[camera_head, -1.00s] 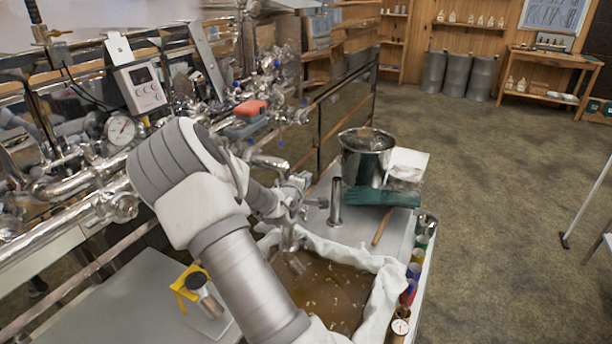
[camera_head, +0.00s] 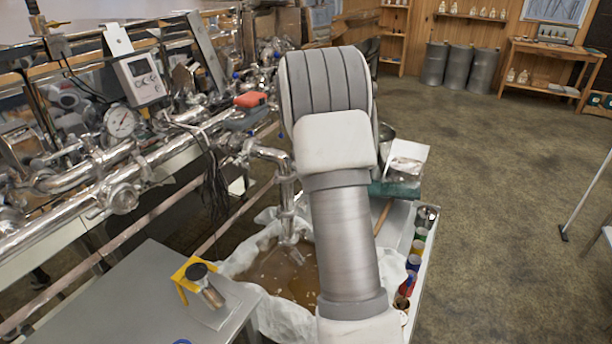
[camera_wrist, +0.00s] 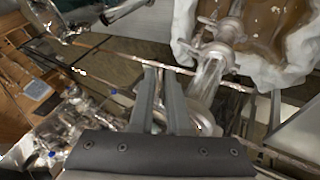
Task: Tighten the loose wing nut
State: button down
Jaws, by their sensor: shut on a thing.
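My gripper (camera_wrist: 162,78) shows in the wrist view with its two dark fingers close together on a small metallic piece. It looks like the wing nut, but the fingers cover most of it. A bright metal pipe (camera_wrist: 207,80) runs right beside the fingers. A clamp (camera_wrist: 222,28) with a wing-shaped part sits farther along this pipe. In the head view my arm hides the gripper and whatever it holds. The bent drain pipe (camera_head: 287,190) there has clamps along it and ends over the syrup pan. I cannot tell by sight how tight any nut is.
A cloth-lined pan of brown syrup (camera_head: 283,275) lies below the pipe. A yellow-framed instrument (camera_head: 195,280) stands on the metal table at front left. Dense pipes, a gauge (camera_head: 120,121) and a digital meter (camera_head: 140,75) fill the left. The floor at right is open.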

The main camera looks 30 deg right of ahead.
jog(key=shift+f+m+g+y+p, duration=0.15)
jog(key=shift+g+y+p, duration=0.3)
jog(key=shift+y, duration=0.6)
jog(key=shift+r+m+g+y+p, duration=0.1)
jog(key=shift+m+g+y+p, duration=0.15)
jog(key=shift+y+p, duration=0.6)
jog(key=shift+a+y, duration=0.1)
jog(key=shift+y, duration=0.2)
jog(key=c, duration=0.9)
grip_release()
